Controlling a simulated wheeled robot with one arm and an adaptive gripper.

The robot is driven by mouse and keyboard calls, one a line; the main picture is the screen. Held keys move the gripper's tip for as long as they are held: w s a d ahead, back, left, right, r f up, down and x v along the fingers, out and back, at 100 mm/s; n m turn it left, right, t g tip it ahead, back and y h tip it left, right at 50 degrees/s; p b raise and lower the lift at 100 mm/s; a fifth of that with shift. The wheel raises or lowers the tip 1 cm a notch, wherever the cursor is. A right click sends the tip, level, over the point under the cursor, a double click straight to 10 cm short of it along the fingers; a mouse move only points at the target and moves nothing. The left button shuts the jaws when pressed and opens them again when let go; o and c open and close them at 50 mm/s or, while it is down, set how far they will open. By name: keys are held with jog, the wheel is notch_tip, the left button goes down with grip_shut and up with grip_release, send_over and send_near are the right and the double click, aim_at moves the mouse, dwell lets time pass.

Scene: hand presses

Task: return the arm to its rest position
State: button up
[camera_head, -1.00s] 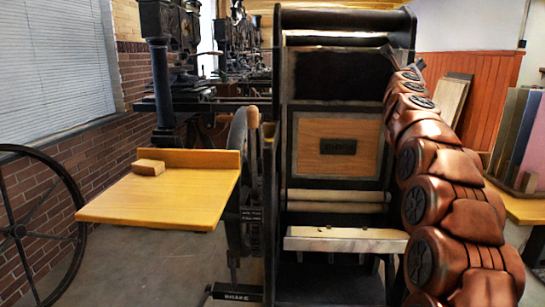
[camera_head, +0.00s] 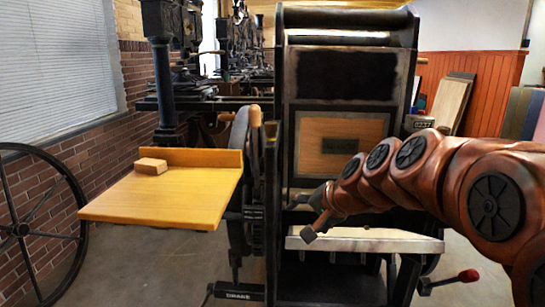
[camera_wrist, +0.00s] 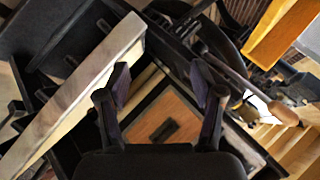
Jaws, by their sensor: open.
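My arm (camera_head: 440,170) comes in from the right in the head view and reaches left across the front of the hand press (camera_head: 345,75). My gripper (camera_head: 304,219) is at its end, low in front of the press, just above the pale ledge (camera_head: 365,240). In the wrist view my gripper (camera_wrist: 160,75) has its two dark fingers spread apart with nothing between them. The press's wooden panel (camera_wrist: 160,115) with a dark plate shows behind the fingers. In the head view the arm covers the panel's lower right corner.
A yellow side board (camera_head: 150,205) with a small wooden block (camera_head: 150,166) stands left of the press. A spoked wheel (camera_head: 35,225) stands at the far left. A red-knobbed lever (camera_head: 466,276) sticks out at the lower right. Floor at the lower left is clear.

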jog(key=s+d+f+n+g+h, duration=0.2)
jog(key=s+d+f+g, duration=0.3)
jog(key=s, duration=0.7)
jog(key=s+d+f+n+g+h, duration=0.1)
jog(key=s+d+f+n+g, duration=0.1)
jog(key=s+f, duration=0.75)
jog(key=s+d+f+n+g+h, duration=0.2)
jog(key=s+d+f+g, duration=0.15)
jog(key=s, duration=1.15)
notch_tip(320, 180, up, 25)
jog(key=t+p, duration=0.1)
jog(key=p, duration=2.2)
jog(key=shift+s+r, duration=0.2)
jog(key=shift+s, duration=0.1)
jog(key=shift+d, duration=0.1)
